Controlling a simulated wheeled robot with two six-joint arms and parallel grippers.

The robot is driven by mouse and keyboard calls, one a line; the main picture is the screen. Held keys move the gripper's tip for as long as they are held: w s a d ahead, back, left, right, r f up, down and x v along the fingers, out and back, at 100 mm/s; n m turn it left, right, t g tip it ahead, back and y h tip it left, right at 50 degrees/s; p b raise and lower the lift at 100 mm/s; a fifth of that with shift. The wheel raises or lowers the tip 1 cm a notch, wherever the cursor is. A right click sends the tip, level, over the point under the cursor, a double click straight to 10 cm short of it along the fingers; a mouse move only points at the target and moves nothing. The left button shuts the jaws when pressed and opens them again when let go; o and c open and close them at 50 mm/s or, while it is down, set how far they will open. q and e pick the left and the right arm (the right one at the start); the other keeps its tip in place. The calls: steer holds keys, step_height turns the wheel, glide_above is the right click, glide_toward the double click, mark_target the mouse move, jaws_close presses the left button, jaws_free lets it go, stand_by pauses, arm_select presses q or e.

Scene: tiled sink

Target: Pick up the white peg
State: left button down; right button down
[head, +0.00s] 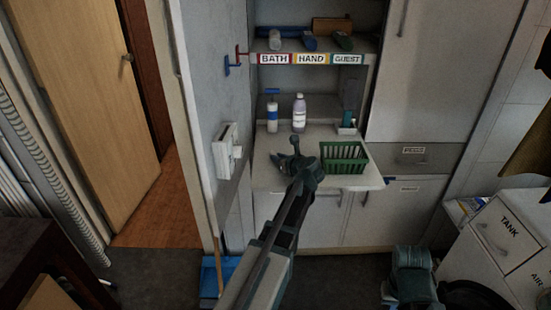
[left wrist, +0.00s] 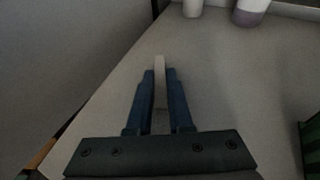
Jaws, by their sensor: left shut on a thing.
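My left gripper (head: 291,156) reaches over the white counter (head: 268,176) in the head view. In the left wrist view its two blue fingers (left wrist: 160,95) are closed on a narrow whitish upright piece, the white peg (left wrist: 160,70), whose end shows between and beyond the fingertips. The rest of the peg is hidden by the fingers. In the head view I cannot make the peg out clearly at the gripper.
A green basket (head: 343,158) stands on the counter right of my left gripper. A lilac bottle (head: 299,114) and a white-and-blue bottle (head: 272,117) stand behind it. A labelled shelf (head: 312,59) hangs above. The counter's left part is bare.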

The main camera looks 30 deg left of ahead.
arm_select(q)
steer(key=shift+r+p, duration=0.8)
steer(key=shift+s+d+r+p, duration=0.1)
steer(key=shift+s+r+p, duration=0.1)
steer(key=shift+r+p, duration=0.4)
steer(key=shift+s+d+r+p, duration=0.1)
steer(key=shift+s+r+p, duration=0.1)
steer(key=shift+r+p, duration=0.4)
steer(key=s+d+r+p, duration=0.1)
steer(key=s+d, duration=0.7)
steer(key=s, duration=0.5)
